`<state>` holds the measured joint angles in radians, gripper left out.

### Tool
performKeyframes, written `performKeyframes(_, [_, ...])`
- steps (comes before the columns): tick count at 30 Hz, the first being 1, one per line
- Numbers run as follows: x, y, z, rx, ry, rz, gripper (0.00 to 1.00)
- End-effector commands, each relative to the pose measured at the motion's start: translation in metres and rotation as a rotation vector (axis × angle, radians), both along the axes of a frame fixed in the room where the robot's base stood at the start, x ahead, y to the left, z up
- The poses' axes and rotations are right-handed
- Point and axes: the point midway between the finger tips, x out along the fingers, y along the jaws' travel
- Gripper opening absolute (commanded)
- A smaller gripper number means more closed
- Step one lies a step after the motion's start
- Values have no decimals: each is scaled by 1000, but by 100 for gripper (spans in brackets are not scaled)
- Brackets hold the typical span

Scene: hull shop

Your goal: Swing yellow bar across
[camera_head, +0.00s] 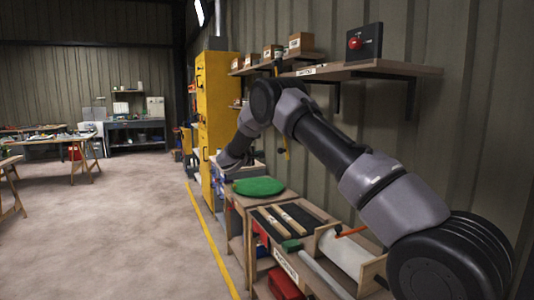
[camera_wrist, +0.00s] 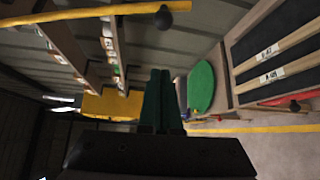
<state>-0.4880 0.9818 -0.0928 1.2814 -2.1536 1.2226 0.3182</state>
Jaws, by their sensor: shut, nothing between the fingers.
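The yellow bar (camera_wrist: 95,12) runs across the top of the wrist view, with a black ball knob (camera_wrist: 163,18) beside it. In the head view my arm bends down toward the yellow cabinet, and the fingertips are hard to make out.
A wall shelf (camera_head: 362,70) carries boxes and a dark switch box (camera_head: 364,43) with a red knob. Below stands a workbench with a green disc (camera_head: 259,186) and labelled strips. A yellow cabinet (camera_head: 217,100) stands beyond. The floor (camera_head: 120,220) at left is open.

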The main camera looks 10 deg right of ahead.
Motion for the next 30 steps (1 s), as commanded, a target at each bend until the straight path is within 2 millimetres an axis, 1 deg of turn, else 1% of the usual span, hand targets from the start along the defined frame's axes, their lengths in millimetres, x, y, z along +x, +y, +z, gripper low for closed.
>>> performKeyframes(2, [4,2,-3,-12,-5,10,0])
performKeyframes(4, [9,0,-4,-13,-6,11,0])
performKeyframes(8, [24,-12,-6,-11,-6,8,0])
performKeyframes(12, [46,-26,-8,-11,-5,8,0])
performKeyframes(15, [59,-34,-10,-12,-5,8,0])
performKeyframes(23, [85,-51,-12,-10,-4,8,0])
performKeyframes(24, [86,-53,-11,-12,-5,8,0])
performKeyframes(30, [72,-62,-9,-13,-3,11,0])
